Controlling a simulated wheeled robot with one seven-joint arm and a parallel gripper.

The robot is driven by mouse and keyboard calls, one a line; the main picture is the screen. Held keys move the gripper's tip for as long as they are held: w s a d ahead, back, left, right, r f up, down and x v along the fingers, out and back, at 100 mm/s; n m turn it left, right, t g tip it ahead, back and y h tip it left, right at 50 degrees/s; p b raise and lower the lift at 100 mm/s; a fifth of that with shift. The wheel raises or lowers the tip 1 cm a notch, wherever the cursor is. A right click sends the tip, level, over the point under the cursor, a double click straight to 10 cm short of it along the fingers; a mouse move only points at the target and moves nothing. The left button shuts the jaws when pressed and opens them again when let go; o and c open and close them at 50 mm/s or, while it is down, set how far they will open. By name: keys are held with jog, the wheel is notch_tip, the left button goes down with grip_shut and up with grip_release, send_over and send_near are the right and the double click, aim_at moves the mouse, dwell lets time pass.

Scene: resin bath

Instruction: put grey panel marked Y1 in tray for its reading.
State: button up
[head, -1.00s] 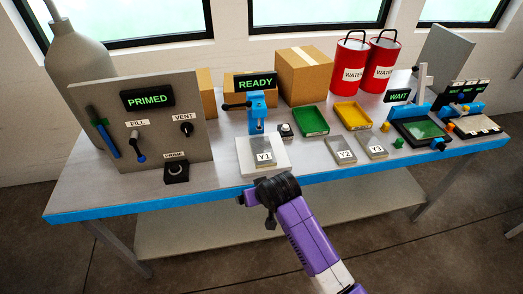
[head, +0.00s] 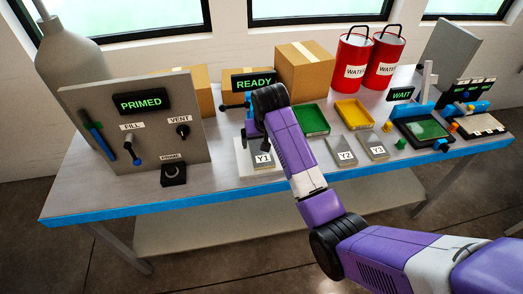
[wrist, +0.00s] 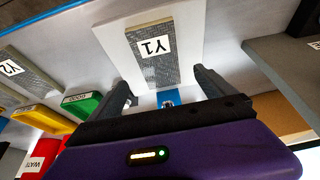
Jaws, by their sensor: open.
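The grey panel marked Y1 (head: 262,161) lies on a white plate (head: 243,163) at the blue stand under the READY sign. My arm hides part of it in the head view. In the wrist view the Y1 panel (wrist: 146,67) shows its patterned grey face and white label, flat on the plate. My gripper (wrist: 162,78) is open and empty, its fingers spread near the panel's stand-side end. A green tray (head: 326,132) and a yellow tray (head: 371,124) stand to the right of the stand; both look empty.
Grey panels Y2 (head: 345,147) and Y3 (head: 372,141) lie in front of the trays. The PRIMED control board (head: 142,150) stands on the left. Red water cans (head: 350,58) and cardboard boxes (head: 305,72) line the back. A WAIT station (head: 425,130) is at the right.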

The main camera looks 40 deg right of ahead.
aim_at(261, 152)
jog(key=shift+p+x, duration=0.65)
jog(key=shift+x, duration=2.35)
jog(key=shift+s, duration=0.15)
jog(key=c, duration=1.7)
